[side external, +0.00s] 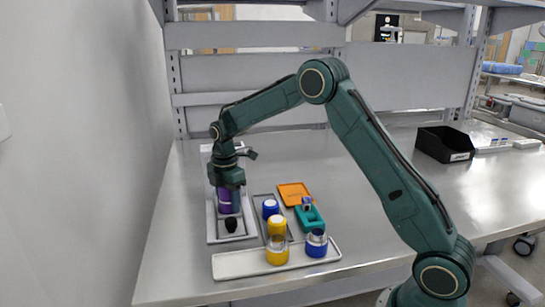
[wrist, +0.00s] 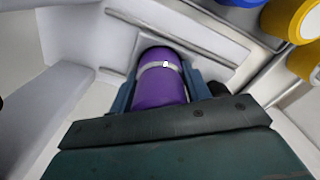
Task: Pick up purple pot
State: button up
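The purple pot (side external: 224,204) stands in the long light-grey tray (side external: 211,222) at the left of the table, directly under my gripper (side external: 231,186). In the wrist view the purple pot (wrist: 160,90) has a silver-white band around it. It sits between the two blue-grey fingers of my gripper (wrist: 160,78), one finger on each side, close along its sides. I cannot tell whether the fingers press on it. The pot's near end is hidden behind the gripper's body, and the side view hides its upper part.
A black knob-like piece (side external: 231,225) stands in the same tray, close to the pot. To the right are yellow jars (side external: 277,246), blue-lidded jars (side external: 316,243), a teal holder (side external: 309,217) and an orange tray (side external: 294,193). A black bin (side external: 444,144) stands far right. The wall is close at left.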

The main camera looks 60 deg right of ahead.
jog(key=c, duration=0.5)
jog(key=shift+r, duration=0.1)
notch_tip(320, 180, up, 20)
dwell(0.5)
jog(key=shift+r, duration=0.1)
dwell(0.6)
jog(key=shift+r, duration=1.3)
